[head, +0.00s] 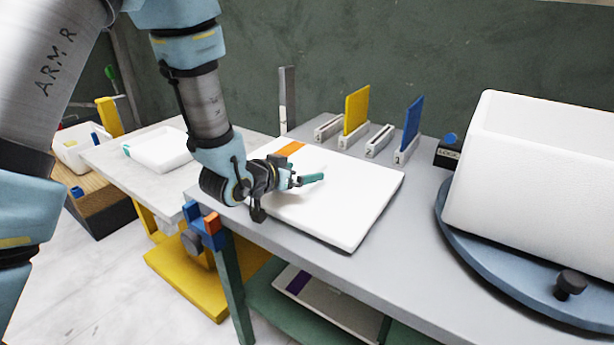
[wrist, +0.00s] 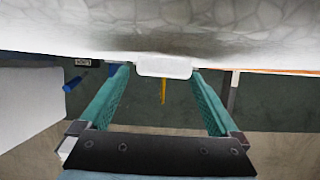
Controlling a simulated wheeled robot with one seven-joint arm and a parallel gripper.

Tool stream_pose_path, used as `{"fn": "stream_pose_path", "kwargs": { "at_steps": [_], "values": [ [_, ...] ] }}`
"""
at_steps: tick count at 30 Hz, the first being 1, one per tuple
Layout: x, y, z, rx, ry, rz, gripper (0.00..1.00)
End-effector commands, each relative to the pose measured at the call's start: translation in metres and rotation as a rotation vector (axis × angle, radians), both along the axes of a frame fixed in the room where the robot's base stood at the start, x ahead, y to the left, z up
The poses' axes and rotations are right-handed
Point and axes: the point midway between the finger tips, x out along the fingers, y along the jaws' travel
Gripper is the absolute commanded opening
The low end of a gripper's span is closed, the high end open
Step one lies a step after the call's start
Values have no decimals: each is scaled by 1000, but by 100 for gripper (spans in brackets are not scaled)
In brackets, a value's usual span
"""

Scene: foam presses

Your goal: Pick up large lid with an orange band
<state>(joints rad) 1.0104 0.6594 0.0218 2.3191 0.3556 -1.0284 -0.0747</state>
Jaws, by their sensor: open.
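The large white lid (head: 345,215) lies flat on the grey table, with an orange band (head: 290,148) across its far left corner. In the wrist view the teal fingers of my gripper (wrist: 160,90) are spread apart. The lid's pale surface (wrist: 160,30) fills the top of that view, and a small pale tab (wrist: 165,67) shows between the fingers. I cannot tell whether the fingers touch the lid. My wrist hides part of the lid's left side.
Slotted holders with a yellow panel (head: 356,110) and a blue panel (head: 412,122) stand behind the lid. A white tray (head: 155,152) lies on the left table. Another lid (head: 330,308) is on the lower shelf.

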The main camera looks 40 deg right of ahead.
Motion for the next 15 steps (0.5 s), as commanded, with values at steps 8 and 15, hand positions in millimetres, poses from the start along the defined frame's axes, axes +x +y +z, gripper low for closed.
{"fn": "stream_pose_path", "kwargs": {
  "at_steps": [8,15],
  "values": [
    [6,-16,-7,-1,-1,2,98],
    [5,-15,-7,0,0,2,86]
  ]
}}
